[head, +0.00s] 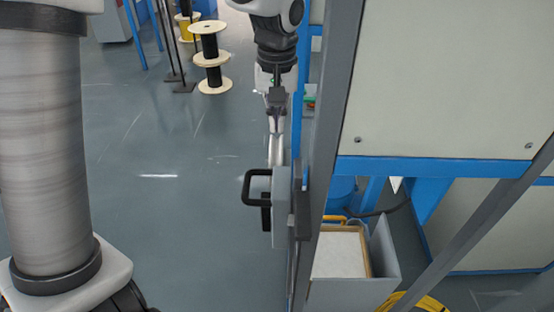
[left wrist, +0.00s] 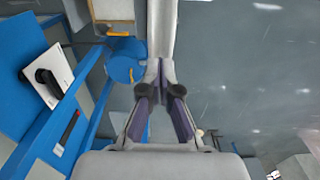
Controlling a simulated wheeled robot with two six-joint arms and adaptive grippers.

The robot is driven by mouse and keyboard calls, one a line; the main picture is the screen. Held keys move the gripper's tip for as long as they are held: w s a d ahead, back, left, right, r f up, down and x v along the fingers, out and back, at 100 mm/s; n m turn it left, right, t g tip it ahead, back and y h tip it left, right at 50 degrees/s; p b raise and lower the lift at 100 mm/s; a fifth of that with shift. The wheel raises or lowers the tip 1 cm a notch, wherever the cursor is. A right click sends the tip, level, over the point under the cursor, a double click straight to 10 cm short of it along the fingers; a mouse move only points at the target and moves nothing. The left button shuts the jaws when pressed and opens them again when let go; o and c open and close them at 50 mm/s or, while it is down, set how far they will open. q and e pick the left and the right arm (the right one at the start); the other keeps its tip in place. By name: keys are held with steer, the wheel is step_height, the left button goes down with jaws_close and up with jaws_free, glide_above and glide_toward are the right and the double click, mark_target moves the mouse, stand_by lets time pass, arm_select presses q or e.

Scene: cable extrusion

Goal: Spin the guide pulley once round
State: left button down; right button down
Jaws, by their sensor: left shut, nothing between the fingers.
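My left gripper (head: 276,118) points down beside the grey machine frame in the head view. It is shut and empty. In the left wrist view its fingertips (left wrist: 160,78) meet at the near end of a pale grey strip. A narrow pale curved piece (head: 277,150) shows just below the gripper in the head view. It may be the guide pulley seen edge-on, but I cannot tell for sure. Whether the fingertips touch it is not clear. My right gripper is not in view.
A grey box (head: 281,225) with a black handle (head: 250,187) juts out below the gripper. The frame post (head: 337,90) stands close on the right. Wooden spools (head: 212,60) stand at the back. The blue-grey floor (head: 170,190) on the left is clear.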

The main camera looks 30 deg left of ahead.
arm_select(q)
steer(key=shift+f, duration=0.45)
steer(key=w+a+f, duration=0.3)
steer(key=w+f, duration=0.1)
steer(key=f, duration=0.3)
steer(key=shift+w, duration=0.4)
stand_by(0.5)
